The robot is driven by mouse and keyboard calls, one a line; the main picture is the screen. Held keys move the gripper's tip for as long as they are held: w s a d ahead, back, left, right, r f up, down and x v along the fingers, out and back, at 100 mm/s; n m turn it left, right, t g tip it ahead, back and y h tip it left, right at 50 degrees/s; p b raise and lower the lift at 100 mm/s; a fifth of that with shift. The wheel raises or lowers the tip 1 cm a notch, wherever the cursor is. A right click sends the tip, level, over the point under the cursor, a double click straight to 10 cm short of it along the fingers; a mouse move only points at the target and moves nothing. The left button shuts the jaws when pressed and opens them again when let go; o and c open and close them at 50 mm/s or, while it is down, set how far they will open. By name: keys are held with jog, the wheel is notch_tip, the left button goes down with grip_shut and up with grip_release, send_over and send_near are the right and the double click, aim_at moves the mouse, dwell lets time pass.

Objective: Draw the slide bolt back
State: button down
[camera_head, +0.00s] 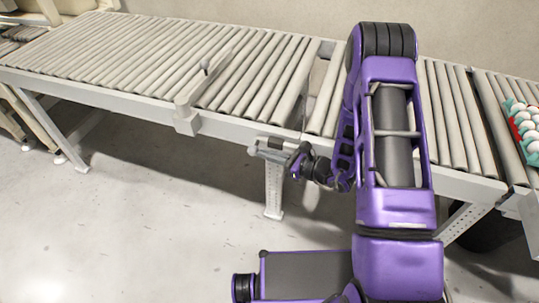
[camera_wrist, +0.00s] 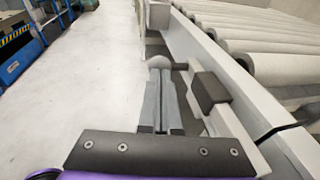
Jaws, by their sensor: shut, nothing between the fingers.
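My gripper (camera_head: 268,152) is shut and empty beside the conveyor's near side rail, its pale fingers pointing left. In the wrist view the closed fingers (camera_wrist: 161,98) lie side by side. A round grey knob (camera_wrist: 160,62), which looks like the slide bolt's handle, is just beyond the fingertips; I cannot tell whether they touch it. A dark block (camera_wrist: 209,91) sits on a pale fitting at the rail, right of the fingers. The bolt's rod is not clearly visible.
The roller conveyor (camera_head: 150,108) runs across the view, with a crossbar (camera_head: 206,83) over its rollers and a gap between roller sections near my arm. An egg tray (camera_head: 518,125) sits at far right. The floor (camera_head: 150,215) in front is clear.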

aim_at(255, 151)
jog(key=a, duration=0.2)
jog(key=w+a+b, duration=0.1)
jog(key=shift+w+a, duration=0.15)
jog(key=shift+a, duration=0.2)
jog(key=shift+a+r, duration=0.1)
